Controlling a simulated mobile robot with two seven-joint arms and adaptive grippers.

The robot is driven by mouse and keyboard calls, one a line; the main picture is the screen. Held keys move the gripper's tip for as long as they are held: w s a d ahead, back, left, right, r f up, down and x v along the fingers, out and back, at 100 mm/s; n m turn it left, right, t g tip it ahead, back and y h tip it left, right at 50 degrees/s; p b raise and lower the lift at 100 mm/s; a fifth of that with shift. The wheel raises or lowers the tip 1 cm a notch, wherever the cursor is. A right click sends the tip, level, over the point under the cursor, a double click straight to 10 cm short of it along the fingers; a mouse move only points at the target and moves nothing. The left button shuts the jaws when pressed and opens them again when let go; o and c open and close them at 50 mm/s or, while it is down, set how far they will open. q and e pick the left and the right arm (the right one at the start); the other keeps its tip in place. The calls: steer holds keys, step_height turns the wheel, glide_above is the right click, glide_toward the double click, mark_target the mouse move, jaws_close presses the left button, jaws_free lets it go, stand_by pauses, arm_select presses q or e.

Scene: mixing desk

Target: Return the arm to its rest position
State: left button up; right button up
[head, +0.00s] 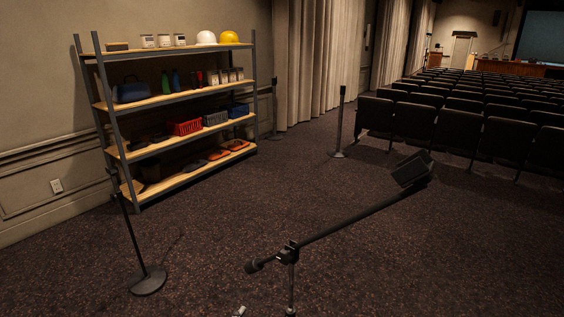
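Neither of my arms can be made out clearly in the head view, and no gripper fingers show. A small pale grey piece (240,311) pokes in at the bottom edge, left of centre. It is too small and cut off to tell what it is. I cannot see what either gripper holds.
A boom stand (340,225) slants across the floor close in front. A round-based stand (147,280) is at left; thinner stands (339,125) (275,110) stand farther back. A loaded shelf rack (190,142) lines the left wall. Seat rows (455,130) fill the right. Carpet between is clear.

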arm_select(q)
steer(key=s+a+f+n+g+y, duration=0.1)
steer(key=s+a+f+n+g, duration=0.1)
steer(key=s+a+f, duration=0.3)
steer(key=s+a+f+n+g+y, duration=0.2)
steer(key=s+a+f+n, duration=0.2)
steer(key=s+f, duration=1)
steer(key=shift+s+a+n, duration=0.3)
steer(key=shift+s+a, duration=0.55)
steer(key=shift+s, duration=0.3)
